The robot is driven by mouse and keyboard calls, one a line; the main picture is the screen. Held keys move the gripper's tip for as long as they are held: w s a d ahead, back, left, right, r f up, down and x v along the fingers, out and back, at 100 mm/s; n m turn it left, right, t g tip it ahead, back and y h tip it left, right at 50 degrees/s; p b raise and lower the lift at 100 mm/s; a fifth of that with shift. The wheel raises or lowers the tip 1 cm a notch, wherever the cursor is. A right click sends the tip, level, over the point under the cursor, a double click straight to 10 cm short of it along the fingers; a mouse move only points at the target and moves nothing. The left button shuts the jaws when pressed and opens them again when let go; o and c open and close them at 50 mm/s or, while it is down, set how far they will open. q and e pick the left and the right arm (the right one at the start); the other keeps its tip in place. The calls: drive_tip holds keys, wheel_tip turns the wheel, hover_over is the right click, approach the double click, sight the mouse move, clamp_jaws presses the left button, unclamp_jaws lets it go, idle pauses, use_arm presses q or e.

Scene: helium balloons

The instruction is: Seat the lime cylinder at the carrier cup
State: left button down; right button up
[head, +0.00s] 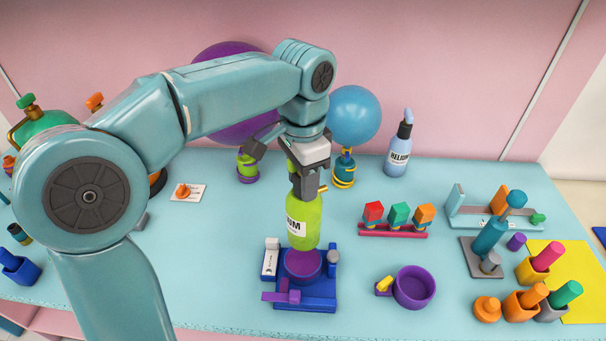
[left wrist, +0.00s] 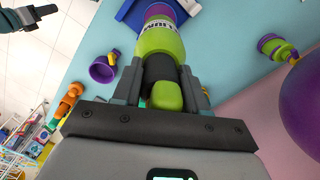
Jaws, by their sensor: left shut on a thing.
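The lime cylinder (head: 304,222), with a white label, hangs upright under my left gripper (head: 308,192), which is shut on its top end. The carrier cup (head: 303,264) is purple and sits on a blue base (head: 310,303). The cylinder's lower end is right over the cup; whether it touches or is inside, I cannot tell. In the left wrist view the cylinder (left wrist: 160,42) lines up with the purple cup (left wrist: 160,11), and dark fingers (left wrist: 160,88) flank its neck. My right gripper (left wrist: 42,14) shows small at the top left there, its jaws unclear.
A purple ring-shaped cup (head: 413,287) stands to the right of the carrier. A rack of coloured blocks (head: 393,231) is behind it. Blue and purple balloons (head: 355,115) float behind.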

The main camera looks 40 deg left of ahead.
sight(301, 207)
use_arm(q)
drive_tip(key=shift+f+b, duration=0.2)
drive_tip(key=shift+b, duration=0.1)
drive_tip(key=shift+s+a+f+b, duration=0.1)
drive_tip(key=shift+s+f+b, duration=0.05)
drive_tip(key=shift+f+b, duration=0.3)
drive_tip(key=shift+s+f+b, duration=0.15)
drive_tip(key=shift+f+b, duration=0.15)
drive_tip(key=shift+f, duration=0.2)
wheel_tip(301, 207, down, 5)
drive_tip(key=b, duration=0.3)
drive_tip(key=shift+r, duration=0.2)
drive_tip(key=shift+w+f+b, duration=0.25)
drive_tip(key=shift+f+b, duration=0.1)
drive_tip(key=shift+f, duration=0.05)
drive_tip(key=shift+s+r, duration=0.1)
drive_tip(key=shift+s, duration=0.05)
drive_tip(key=shift+p, duration=0.3)
